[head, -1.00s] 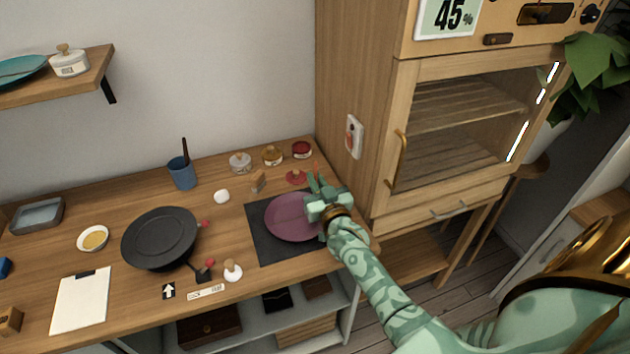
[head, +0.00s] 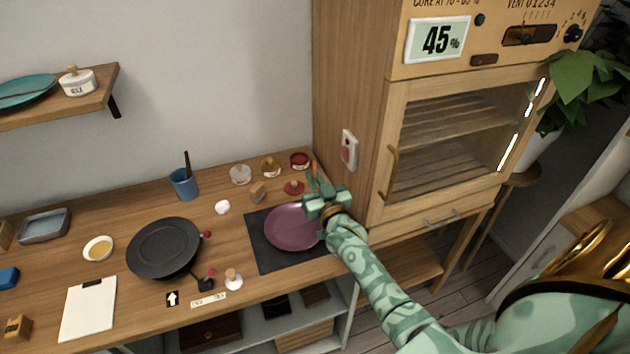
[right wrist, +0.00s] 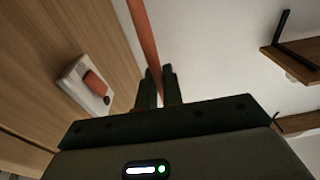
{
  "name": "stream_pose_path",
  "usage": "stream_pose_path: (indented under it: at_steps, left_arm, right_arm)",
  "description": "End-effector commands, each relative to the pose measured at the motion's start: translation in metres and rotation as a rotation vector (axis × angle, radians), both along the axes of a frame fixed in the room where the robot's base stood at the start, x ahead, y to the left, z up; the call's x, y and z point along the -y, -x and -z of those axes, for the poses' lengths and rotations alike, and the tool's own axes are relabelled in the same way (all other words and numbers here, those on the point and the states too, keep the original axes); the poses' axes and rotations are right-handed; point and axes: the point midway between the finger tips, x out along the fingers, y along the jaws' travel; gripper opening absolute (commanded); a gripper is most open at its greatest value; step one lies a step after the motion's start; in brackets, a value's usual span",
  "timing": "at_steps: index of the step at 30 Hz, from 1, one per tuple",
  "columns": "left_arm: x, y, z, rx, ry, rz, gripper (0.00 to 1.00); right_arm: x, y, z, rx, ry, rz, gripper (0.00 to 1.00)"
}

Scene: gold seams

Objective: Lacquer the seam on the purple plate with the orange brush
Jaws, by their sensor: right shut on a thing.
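The purple plate (head: 289,226) lies on a dark mat (head: 266,259) at the right part of the bench. Its seam is too small to make out. My right gripper (head: 317,197) is over the plate's right far edge, shut on the orange brush. The brush handle (head: 314,168) shows as a thin orange stick above the fingers. In the right wrist view the orange handle (right wrist: 146,45) rises past the fingertips (right wrist: 155,85). The brush's bristle end is hidden, and I cannot tell whether it touches the plate. My left gripper is not in view.
A red pot lid or dish (head: 294,188) and small jars (head: 270,168) stand behind the plate. A black round stand (head: 163,247) and a blue cup (head: 184,184) are to the left. The wooden cabinet (head: 345,90) rises close to the right of my gripper.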

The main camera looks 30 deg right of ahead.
Motion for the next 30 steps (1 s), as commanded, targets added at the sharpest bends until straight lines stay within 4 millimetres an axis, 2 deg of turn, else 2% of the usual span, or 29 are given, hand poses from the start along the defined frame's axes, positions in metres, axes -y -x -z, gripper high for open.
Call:
stream_pose_path:
  at_steps: [18,30]
  left_arm:
    - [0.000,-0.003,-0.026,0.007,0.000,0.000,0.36]
    - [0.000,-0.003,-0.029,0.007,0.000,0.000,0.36]
  right_arm:
    - [0.003,-0.005,-0.030,0.001,0.000,-0.002,0.00]
    - [0.003,-0.006,-0.033,0.000,0.000,-0.002,0.00]
